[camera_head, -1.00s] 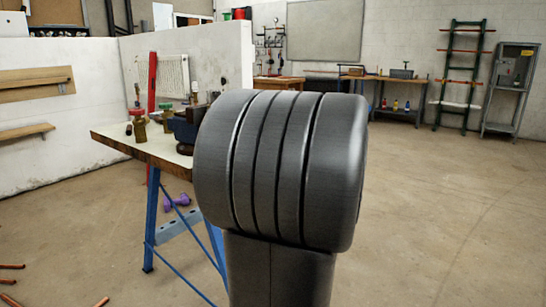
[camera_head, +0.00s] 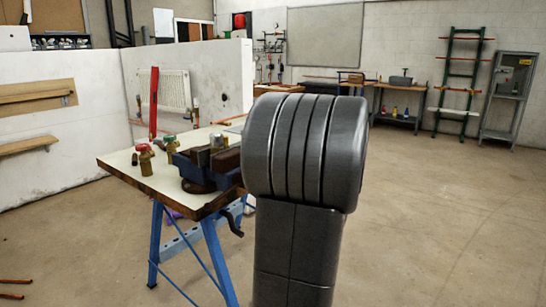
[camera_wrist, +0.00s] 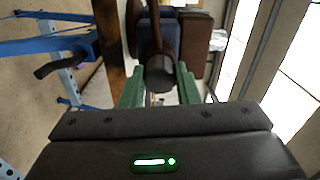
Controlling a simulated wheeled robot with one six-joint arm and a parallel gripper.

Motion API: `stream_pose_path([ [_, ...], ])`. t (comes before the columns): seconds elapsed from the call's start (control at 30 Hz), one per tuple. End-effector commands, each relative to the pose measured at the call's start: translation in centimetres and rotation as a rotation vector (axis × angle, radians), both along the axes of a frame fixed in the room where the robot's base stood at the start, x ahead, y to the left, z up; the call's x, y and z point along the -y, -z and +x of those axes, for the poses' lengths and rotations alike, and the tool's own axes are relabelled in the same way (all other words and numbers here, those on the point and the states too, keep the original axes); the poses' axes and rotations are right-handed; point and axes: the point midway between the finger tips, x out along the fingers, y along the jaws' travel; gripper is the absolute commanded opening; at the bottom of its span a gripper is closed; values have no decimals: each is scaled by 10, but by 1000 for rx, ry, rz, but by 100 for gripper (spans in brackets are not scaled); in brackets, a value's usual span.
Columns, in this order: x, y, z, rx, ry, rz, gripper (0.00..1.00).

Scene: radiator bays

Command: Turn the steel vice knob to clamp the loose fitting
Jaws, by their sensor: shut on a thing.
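A blue vice (camera_head: 190,169) with brown jaw blocks sits on the pale top of a workbench (camera_head: 128,167), and a small metallic cylinder (camera_head: 217,143), perhaps the fitting, stands at its jaws. In the wrist view, the vice (camera_wrist: 168,14) is at the top centre. The dark grey steel knob (camera_wrist: 160,74) lies between the green fingers of my gripper (camera_wrist: 160,88). My gripper is shut on the knob. In the head view, my arm hides the gripper and the knob.
Two brass valves, one red-capped (camera_head: 144,158) and one green-capped (camera_head: 170,146), stand left of the vice. A dark crank handle (camera_head: 234,223) hangs under the bench edge, near blue legs (camera_head: 155,245). Copper pipes (camera_head: 14,282) lie on the floor at left. Floor at right is clear.

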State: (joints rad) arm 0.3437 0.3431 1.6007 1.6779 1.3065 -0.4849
Motion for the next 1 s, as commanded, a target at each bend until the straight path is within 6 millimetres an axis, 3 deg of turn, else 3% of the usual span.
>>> stream_pose_path([
  [1.0, 1, -3, -1, -772, 3, 554, 0],
])
